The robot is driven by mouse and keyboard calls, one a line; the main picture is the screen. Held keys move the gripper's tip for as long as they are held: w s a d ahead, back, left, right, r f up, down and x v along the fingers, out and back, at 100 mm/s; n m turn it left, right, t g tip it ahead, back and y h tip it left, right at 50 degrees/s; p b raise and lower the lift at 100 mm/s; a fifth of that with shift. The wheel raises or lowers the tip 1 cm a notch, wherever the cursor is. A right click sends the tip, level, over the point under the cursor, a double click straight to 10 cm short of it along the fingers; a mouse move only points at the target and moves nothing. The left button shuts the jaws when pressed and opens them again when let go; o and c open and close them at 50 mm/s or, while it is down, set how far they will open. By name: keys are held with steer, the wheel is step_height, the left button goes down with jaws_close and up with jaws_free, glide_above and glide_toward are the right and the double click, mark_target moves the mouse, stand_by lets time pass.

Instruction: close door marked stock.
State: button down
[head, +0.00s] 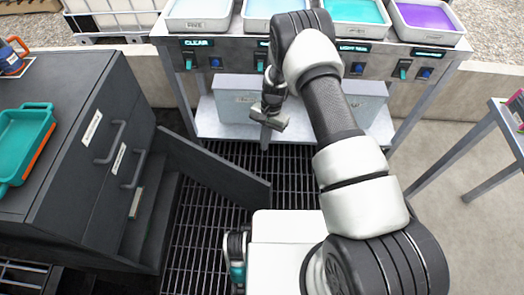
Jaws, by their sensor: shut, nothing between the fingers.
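A dark door panel (212,172) stands swung open from the lower right part of the dark cabinet (60,185) at the left. It sticks out over the floor grating, and the open compartment (152,222) shows beside it. I see no readable marking on the visible face of the door, so I cannot confirm the word stock. My gripper (265,140) is shut and empty, pointing down.
Cabinet fronts with grey handles (110,143) and small white labels face the door. A steel bench (215,60) with coloured basins and switches stands behind, with pale boxes (236,101) on its lower shelf. A teal tray (22,146) lies on the cabinet. Dark grating (205,235) covers the floor.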

steer(key=s+a+f+b, duration=0.1)
steer(key=s+a+f, duration=0.2)
steer(key=s+f, duration=0.3)
steer(key=shift+w+x, duration=0.35)
steer(key=shift+x, duration=1.25)
steer(key=shift+d+f, duration=0.1)
steer(key=shift+d, duration=0.05)
